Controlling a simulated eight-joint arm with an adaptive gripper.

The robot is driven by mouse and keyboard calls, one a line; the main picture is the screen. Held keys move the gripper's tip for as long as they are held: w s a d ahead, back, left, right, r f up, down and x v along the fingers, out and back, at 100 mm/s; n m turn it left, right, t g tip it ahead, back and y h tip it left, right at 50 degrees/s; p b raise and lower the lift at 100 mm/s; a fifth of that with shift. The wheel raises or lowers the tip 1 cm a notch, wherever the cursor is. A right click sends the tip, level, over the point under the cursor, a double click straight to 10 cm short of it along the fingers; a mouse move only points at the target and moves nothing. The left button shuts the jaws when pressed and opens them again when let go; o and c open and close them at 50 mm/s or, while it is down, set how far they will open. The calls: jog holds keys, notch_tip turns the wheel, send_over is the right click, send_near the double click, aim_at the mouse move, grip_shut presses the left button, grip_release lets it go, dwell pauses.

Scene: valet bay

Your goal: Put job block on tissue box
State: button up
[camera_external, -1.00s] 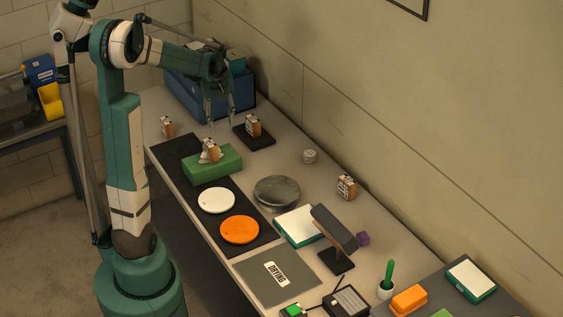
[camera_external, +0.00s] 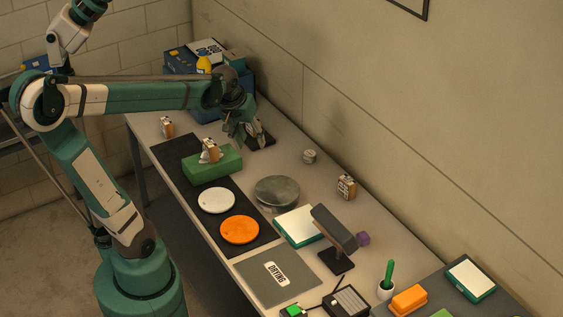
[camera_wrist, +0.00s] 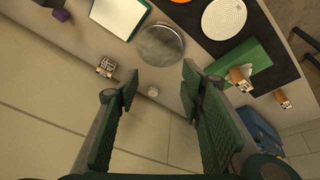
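The green tissue box (camera_external: 222,167) lies on the bench, with white tissue and a printed wooden block (camera_external: 209,152) at its top. It also shows in the wrist view (camera_wrist: 262,60) with that block (camera_wrist: 240,78). Other similar blocks stand left of the box (camera_external: 167,127) and by the wall (camera_external: 347,187); which is the job block I cannot tell. Another block (camera_external: 259,126) on a small black pad (camera_external: 266,141) is partly hidden behind my gripper (camera_external: 243,138). In the wrist view my gripper (camera_wrist: 160,98) is open, with nothing held between its fingers.
A blue crate (camera_external: 207,100) stands at the far end. A small pale cylinder (camera_external: 310,156), a round metal plate (camera_external: 277,191), a white disc (camera_external: 217,200) and an orange disc (camera_external: 239,229) lie nearer. A black holder (camera_external: 335,230) stands up; the wall borders the right side.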

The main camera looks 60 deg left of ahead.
jog(key=s+d+m+t, duration=0.1)
jog(key=s+d+m, duration=0.2)
jog(key=d, duration=0.5)
jog(key=s+d+m+t+h, duration=0.1)
jog(key=s+d+m, duration=0.3)
jog(key=d, duration=0.5)
jog(key=shift+s+f+m+t, duration=0.3)
jog(key=shift+s+t, duration=0.3)
jog(key=shift+s, duration=0.25)
